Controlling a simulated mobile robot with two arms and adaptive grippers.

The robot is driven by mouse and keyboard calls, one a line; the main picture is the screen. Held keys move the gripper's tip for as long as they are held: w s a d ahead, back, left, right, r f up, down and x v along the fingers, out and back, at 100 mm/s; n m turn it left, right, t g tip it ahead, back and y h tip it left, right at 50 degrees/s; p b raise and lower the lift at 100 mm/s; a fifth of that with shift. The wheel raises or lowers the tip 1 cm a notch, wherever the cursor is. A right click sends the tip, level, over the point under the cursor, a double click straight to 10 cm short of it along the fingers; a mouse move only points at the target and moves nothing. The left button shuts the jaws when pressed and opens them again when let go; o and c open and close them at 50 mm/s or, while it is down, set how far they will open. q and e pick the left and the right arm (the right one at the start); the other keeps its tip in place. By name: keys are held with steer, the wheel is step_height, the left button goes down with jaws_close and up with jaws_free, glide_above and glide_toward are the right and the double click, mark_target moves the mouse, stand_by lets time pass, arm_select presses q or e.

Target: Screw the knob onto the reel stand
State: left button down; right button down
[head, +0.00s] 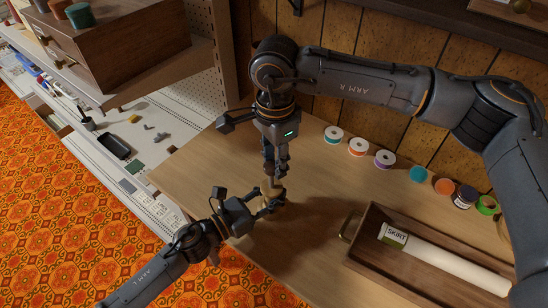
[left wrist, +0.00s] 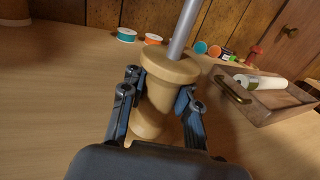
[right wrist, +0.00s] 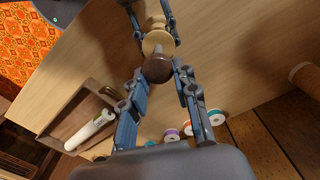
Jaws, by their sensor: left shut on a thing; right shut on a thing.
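The reel stand (left wrist: 168,66) is a pale turned-wood base with a flange and a grey metal rod (left wrist: 184,30). It stands on the table, also showing in the head view (head: 269,188). My left gripper (head: 270,202) is shut around its wooden body, one finger on each side. The knob (right wrist: 158,69) is a dark brown ball. My right gripper (right wrist: 160,74) is shut on it, above the stand and pointing down. The knob lines up with the rod's upper end; whether its thread has caught cannot be seen. The knob is out of the left wrist view.
A wooden drawer tray (head: 376,262) with a brass handle and a white roll labelled SKIRT (head: 440,262) lies to the right. Several thread spools (head: 358,147) line the wall. A shelf with a wooden box (head: 120,50) is at left. The table's front edge is near my left arm.

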arm_select(q)
steer(key=shift+w+a, duration=0.15)
steer(key=shift+a, duration=0.05)
arm_select(e)
steer(key=m, duration=0.5)
steer(key=shift+s+d+m, duration=0.1)
steer(key=shift+s+m, duration=0.2)
steer(key=m, duration=0.3)
steer(key=shift+s, duration=0.15)
steer(key=m, duration=0.4)
steer(key=shift+s+f, duration=0.1)
steer(key=shift+s, duration=0.05)
steer(key=m, duration=0.4)
steer(key=shift+s+a+m, duration=0.1)
steer(key=shift+a+m, duration=0.1)
steer(key=shift+m, duration=0.2)
steer(key=c, duration=1.1)
jaws_free()
arm_select(q)
steer(key=shift+d, duration=0.1)
arm_select(e)
steer(key=shift+o, duration=0.7)
step_height(320, 180, up, 12)
